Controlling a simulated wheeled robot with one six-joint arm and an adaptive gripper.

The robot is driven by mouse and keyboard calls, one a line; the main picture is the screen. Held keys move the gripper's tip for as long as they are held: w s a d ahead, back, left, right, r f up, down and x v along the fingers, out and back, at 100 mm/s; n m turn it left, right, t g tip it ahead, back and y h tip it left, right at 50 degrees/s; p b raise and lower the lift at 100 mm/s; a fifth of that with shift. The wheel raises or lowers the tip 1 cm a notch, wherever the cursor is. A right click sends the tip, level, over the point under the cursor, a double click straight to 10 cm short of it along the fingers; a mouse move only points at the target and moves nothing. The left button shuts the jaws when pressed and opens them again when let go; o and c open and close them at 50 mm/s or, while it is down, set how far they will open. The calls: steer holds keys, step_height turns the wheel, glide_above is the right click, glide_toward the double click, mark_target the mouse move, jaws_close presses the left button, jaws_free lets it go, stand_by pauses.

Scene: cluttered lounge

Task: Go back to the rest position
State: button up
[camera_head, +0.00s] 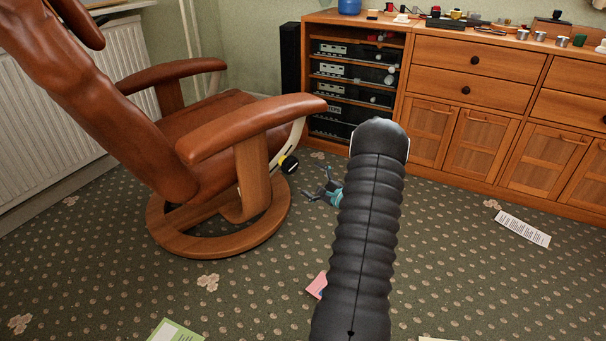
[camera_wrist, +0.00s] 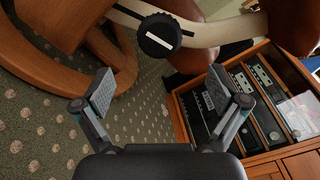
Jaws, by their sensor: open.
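My gripper (camera_head: 327,190) is partly visible in the head view, low over the carpet beside the recliner, with my dark ribbed arm hiding part of it. In the wrist view my gripper (camera_wrist: 165,95) has its two grey-padded fingers wide apart, with nothing between them. The black round knob (camera_wrist: 159,36) of the recliner is beyond the fingertips in the wrist view. The knob also shows in the head view (camera_head: 289,164), to the left of my gripper.
The brown leather recliner (camera_head: 215,150) on its round wooden base stands at left. A wooden cabinet (camera_head: 470,75) with stereo units (camera_head: 345,72) lines the back wall. Papers lie on the carpet, one white (camera_head: 523,229), one pink (camera_head: 317,285), one green (camera_head: 176,331). Carpet at right is mostly clear.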

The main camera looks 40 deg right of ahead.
steer(key=shift+s, duration=0.8)
